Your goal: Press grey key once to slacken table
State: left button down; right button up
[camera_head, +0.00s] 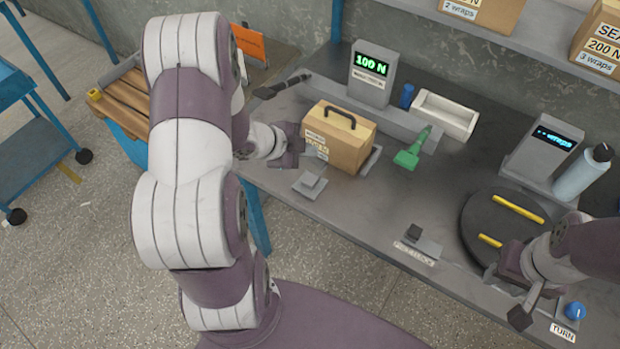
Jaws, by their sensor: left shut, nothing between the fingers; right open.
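A dark grey key (414,232) stands on a light grey base near the table's front edge, left of the round dark turntable (476,222). A label (413,254) in front of it is too small to read surely. Another pale grey block on a plate (311,183) sits in front of the tan box (345,145). My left gripper (292,151) is shut and empty, close to the left side of the box; I cannot tell whether it touches. My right gripper (507,292) is open over the turntable's front edge, right of the dark grey key and apart from it.
Two yellow bars (518,208) lie on the turntable. A blue knob (575,311) labelled TURN is at the front right. A display (371,66) reads 100 N. A green tool (411,152), white tray (444,114) and pale bottle (580,174) stand behind. The table centre is clear.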

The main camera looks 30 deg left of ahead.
pick_arm(q)
jog(key=b, duration=0.7)
send_over(313, 177)
jog(key=s, duration=0.2)
jog(key=f, duration=0.7)
jog(key=shift+w+a+f, duration=0.1)
jog(key=shift+a, duration=0.3)
jog(key=shift+f, duration=0.45)
jog(key=shift+f+b, duration=0.3)
jog(key=shift+f, duration=0.1)
jog(key=shift+f+b, duration=0.65)
jog(key=shift+f, duration=0.25)
dwell(0.8)
dwell(0.3)
jog(key=shift+r+p, duration=1.3)
jog(key=shift+r, duration=0.05)
